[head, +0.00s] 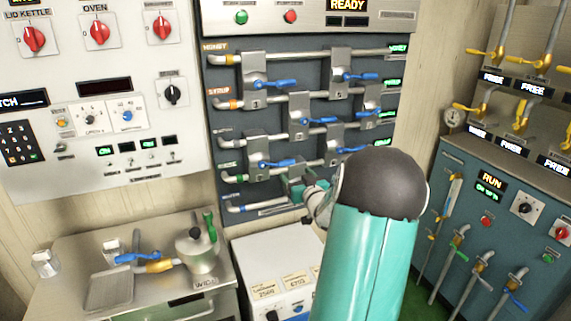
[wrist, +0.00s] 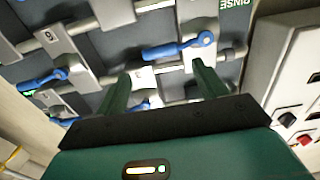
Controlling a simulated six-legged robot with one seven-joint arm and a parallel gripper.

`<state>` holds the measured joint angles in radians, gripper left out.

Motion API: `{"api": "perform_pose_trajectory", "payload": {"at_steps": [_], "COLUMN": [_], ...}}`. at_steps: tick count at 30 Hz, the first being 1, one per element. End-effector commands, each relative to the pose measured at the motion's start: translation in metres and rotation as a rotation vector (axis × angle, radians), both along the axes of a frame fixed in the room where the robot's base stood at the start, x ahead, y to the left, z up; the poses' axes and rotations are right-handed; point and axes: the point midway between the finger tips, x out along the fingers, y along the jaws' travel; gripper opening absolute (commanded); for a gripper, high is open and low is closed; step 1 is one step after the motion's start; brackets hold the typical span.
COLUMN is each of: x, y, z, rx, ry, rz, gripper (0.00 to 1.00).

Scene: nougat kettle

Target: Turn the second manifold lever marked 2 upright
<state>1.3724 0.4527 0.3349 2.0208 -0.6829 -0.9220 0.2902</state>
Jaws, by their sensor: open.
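The manifold (head: 222,120) is a dark panel of pipes and grey plates with several blue levers, in the middle of the head view. The visible levers lie roughly sideways, including the top left lever (head: 275,84), the top right lever (head: 360,76) and the lower left lever (head: 275,164). The plate numbers are too small for me to tell which is marked 2. My gripper (head: 298,188) is low before the panel, partly hidden by my arm. In the wrist view my gripper (wrist: 158,72) is open and empty, with a blue lever (wrist: 175,49) beyond its fingers.
Below the manifold stands a white box (head: 265,255). A steel counter (head: 70,240) with a pot (head: 198,250) is at the lower left. A blue cabinet (head: 455,190) with taps stands to the right. Neighbouring levers and pipes crowd the panel.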

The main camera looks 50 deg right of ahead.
Motion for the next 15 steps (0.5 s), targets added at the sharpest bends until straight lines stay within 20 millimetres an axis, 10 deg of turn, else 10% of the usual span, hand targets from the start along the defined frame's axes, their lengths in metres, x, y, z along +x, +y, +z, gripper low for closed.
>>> {"api": "perform_pose_trajectory", "payload": {"at_steps": [15], "x": [0.078], "y": [-0.045], "z": [0.000], "rx": [0.001], "ry": [-0.001], "rz": [0.001], "gripper": [0.71]}}
